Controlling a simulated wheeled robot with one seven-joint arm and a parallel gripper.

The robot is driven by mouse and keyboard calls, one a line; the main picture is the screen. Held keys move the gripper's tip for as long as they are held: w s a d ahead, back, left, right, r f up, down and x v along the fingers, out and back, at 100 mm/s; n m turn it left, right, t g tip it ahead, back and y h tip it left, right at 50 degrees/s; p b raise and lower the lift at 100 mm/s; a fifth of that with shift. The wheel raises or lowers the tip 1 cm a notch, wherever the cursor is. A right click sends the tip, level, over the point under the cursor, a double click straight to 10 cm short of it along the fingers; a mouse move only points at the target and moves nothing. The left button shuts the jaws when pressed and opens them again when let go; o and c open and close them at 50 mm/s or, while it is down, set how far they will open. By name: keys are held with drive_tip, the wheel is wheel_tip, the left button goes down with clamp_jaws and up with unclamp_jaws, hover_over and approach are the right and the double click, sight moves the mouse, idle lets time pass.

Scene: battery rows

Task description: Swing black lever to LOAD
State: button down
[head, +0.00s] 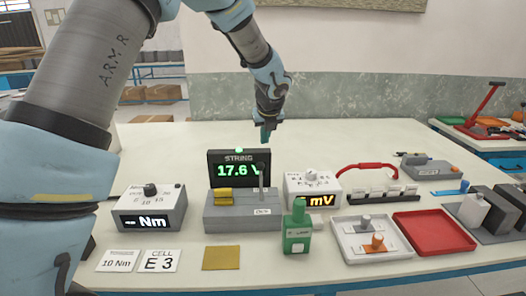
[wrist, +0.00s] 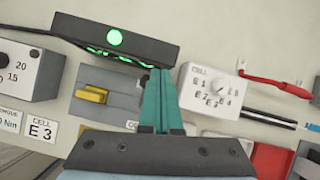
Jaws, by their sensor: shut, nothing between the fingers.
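The black lever (head: 261,176) stands roughly upright at the right end of a grey switch box (head: 225,212), in front of the STRING display (head: 225,166), which reads 17.6 V. A small white label (head: 262,211) is on the box below it, its text too small to read surely. A yellow block (head: 224,195) sits on the box's left part. My gripper (head: 265,138) is above and behind the lever, apart from it in the head view.
A Nm dial box (head: 150,208) stands left and a cell selector box (head: 312,190) right of the switch box. A green bottle-shaped thing (head: 298,228) is in front. A red tray (head: 434,232) and a white tray (head: 372,252) lie right. The table behind the display is clear.

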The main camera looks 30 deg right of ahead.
drive_tip(key=r, duration=0.1)
drive_tip(key=w+d+r, duration=0.1)
drive_tip(key=r, duration=0.1)
drive_tip(key=w+r, duration=0.1)
drive_tip(key=r, duration=0.1)
drive_tip(key=shift+w+d, duration=0.25)
drive_tip(key=s+a+f+n+g+y, duration=0.1)
drive_tip(key=s+a+f+n, duration=0.1)
drive_tip(key=a+n, duration=1)
drive_tip(key=s+a+f+n+g+y, duration=0.15)
drive_tip(key=a+n, duration=0.55)
drive_tip(key=a, duration=1)
drive_tip(key=s+a+f+n, duration=0.1)
drive_tip(key=s+a+n, duration=0.5)
drive_tip(key=a+n, duration=0.2)
drive_tip(key=s+a+f+n+g, duration=0.1)
drive_tip(key=s+a+f+n, duration=0.1)
drive_tip(key=s+a+n, duration=0.5)
drive_tip(key=a+n, duration=0.1)
drive_tip(key=n, duration=0.2)
drive_tip(key=shift+s+f+n+h, duration=0.15)
drive_tip(key=shift+f+n+h, duration=0.1)
drive_tip(key=shift+n+h, duration=0.1)
